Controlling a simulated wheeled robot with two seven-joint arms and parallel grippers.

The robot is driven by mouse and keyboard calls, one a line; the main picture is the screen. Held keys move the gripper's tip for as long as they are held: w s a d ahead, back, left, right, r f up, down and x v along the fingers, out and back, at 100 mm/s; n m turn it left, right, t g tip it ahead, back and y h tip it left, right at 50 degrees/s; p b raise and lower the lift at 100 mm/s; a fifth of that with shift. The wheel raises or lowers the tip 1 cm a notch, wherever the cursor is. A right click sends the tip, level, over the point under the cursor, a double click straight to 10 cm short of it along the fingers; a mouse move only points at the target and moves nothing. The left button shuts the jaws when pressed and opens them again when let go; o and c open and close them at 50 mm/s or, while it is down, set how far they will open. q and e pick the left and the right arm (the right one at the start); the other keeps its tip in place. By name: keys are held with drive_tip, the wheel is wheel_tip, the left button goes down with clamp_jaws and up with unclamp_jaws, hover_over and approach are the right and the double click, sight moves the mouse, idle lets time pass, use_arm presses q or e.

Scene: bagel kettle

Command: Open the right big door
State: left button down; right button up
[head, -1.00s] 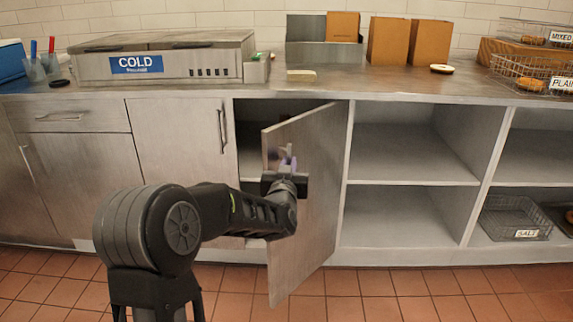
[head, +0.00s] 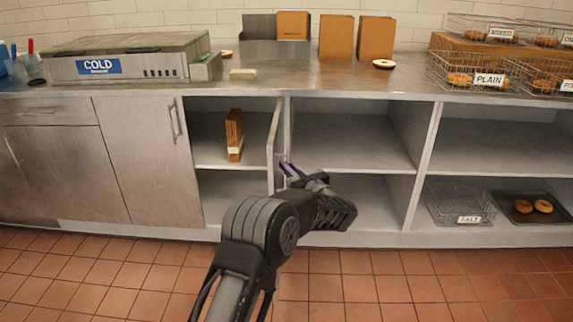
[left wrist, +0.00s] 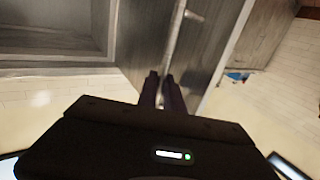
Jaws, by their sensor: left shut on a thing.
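The right big door (head: 273,140) stands wide open, seen almost edge-on, beside the upright between two cupboard bays. In the left wrist view its metal face (left wrist: 145,42) carries a long bar handle (left wrist: 176,35). My left gripper (head: 288,168) is at the door's outer face, with the arm reaching up from below. In the left wrist view its fingertips (left wrist: 161,88) are on either side of the handle's end, shut on it. In the head view the handle is hidden. My right gripper is not in view.
The opened bay holds an upright brown box (head: 235,132) on its shelf. The closed left door (head: 145,155) stands beside it. Open shelves to the right hold a wire basket (head: 458,203) and a tray with bagels (head: 530,215). The counter (head: 290,80) runs above. The floor in front is clear.

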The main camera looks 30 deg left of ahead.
use_arm(q)
drive_tip(key=shift+w+a+r, duration=0.1)
drive_tip(key=shift+r, duration=0.15)
drive_tip(key=c, duration=1.9)
unclamp_jaws()
drive_tip(key=o, duration=0.4)
drive_tip(key=shift+f, duration=0.2)
drive_tip(key=v, duration=0.7)
drive_tip(key=shift+d+p, duration=0.3)
drive_tip(key=shift+p, duration=0.05)
